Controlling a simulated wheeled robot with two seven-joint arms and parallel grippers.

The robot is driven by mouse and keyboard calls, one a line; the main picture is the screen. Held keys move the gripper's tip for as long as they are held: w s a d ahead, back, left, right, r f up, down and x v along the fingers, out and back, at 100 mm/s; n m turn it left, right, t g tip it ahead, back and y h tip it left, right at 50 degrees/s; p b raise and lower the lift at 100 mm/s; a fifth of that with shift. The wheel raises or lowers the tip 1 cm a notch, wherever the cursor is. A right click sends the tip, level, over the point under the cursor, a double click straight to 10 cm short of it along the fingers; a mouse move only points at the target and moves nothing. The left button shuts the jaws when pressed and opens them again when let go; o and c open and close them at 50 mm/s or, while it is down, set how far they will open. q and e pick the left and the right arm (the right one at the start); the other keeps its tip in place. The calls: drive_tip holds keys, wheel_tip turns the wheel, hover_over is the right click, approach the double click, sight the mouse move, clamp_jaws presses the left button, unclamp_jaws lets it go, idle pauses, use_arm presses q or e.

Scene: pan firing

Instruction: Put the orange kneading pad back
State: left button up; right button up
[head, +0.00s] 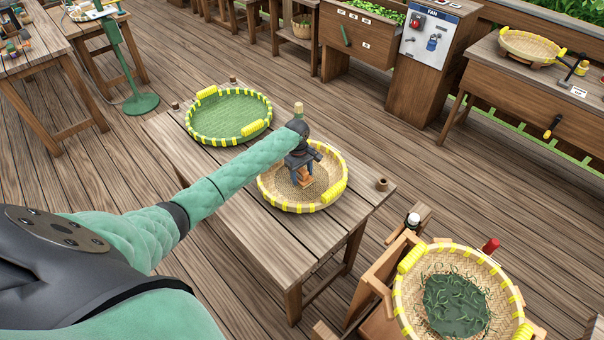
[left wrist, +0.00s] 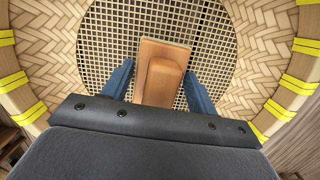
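The orange kneading pad (head: 306,183) is in a round woven basket (head: 272,197) with yellow bindings, on the wooden table. In the left wrist view the pad (left wrist: 165,76) is a flat tan-orange board with a raised block-shaped grip, over the basket's mesh floor (left wrist: 215,30). My left gripper (head: 302,178) reaches down into the basket. Its two blue fingers (left wrist: 159,72) are apart, one on each side of the pad, with small gaps showing. Whether the fingertips touch the pad is not clear. My right gripper is not in view.
A green-floored basket (head: 228,117) stands at the back left of the same table (head: 215,175). A basket of green leaves (head: 411,310) stands on a wooden stand at the lower right. The basket's raised rim surrounds my left gripper. Side benches and a fan cabinet (head: 430,60) stand farther back.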

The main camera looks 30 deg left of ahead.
use_arm(q)
drive_tip(key=shift+o, duration=1.3)
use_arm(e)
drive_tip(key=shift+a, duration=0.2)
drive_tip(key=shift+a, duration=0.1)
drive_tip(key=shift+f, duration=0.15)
